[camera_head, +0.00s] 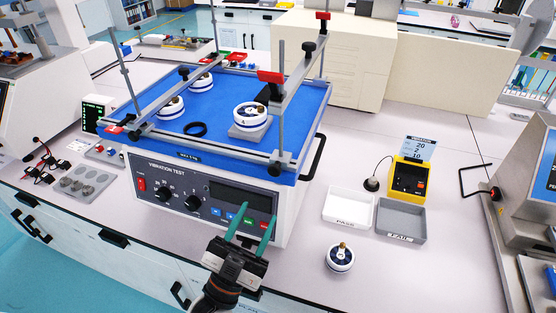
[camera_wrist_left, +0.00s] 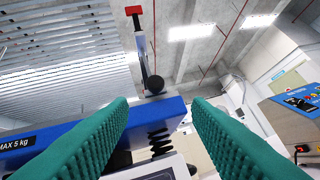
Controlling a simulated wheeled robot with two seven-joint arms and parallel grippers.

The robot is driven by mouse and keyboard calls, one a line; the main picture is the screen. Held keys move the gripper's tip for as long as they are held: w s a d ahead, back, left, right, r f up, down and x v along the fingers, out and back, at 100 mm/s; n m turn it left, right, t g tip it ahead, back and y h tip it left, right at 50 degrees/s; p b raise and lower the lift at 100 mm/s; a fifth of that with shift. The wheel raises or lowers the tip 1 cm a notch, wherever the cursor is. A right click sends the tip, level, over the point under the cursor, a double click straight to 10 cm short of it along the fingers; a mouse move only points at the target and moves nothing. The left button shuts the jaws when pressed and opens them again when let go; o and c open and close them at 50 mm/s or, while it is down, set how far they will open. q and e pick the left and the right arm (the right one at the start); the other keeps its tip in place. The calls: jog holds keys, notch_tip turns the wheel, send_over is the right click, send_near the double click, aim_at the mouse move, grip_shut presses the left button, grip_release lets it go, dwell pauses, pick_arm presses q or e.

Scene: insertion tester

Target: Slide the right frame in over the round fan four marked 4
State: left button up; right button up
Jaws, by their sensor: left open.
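The right frame (camera_head: 294,88) is a grey bar with red and black clamps, running along the right side of the blue plate (camera_head: 215,145) of the vibration tester. A round white-and-blue fan (camera_head: 250,110) sits on a grey block just left of this frame. Other similar round parts stand at the plate's left (camera_head: 170,108) and back left (camera_head: 202,84), and one on the bench (camera_head: 340,258). I cannot read which is marked 4. My left gripper (camera_head: 252,224), with green fingers, is open and empty before the tester's front panel. In the left wrist view a black knob (camera_wrist_left: 155,84) shows beyond the fingers. My right gripper is not in view.
White (camera_head: 348,207) and grey (camera_head: 401,220) trays and a yellow meter (camera_head: 408,180) stand right of the tester. A black side handle (camera_head: 314,157) sticks out. The front right bench is mostly clear.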

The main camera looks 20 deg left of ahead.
aim_at(272, 174)
pick_arm(q)
jog(key=shift+t, duration=0.3)
jog(key=p+x, duration=0.4)
jog(key=x, duration=0.7)
jog(key=shift+s+a+r, duration=0.15)
jog(key=shift+a+r, duration=0.05)
jog(key=shift+r, duration=0.05)
jog(key=shift+w+d+r+p, duration=0.1)
jog(key=shift+w+r+p, duration=0.15)
jog(key=shift+w+p, duration=0.15)
grip_shut()
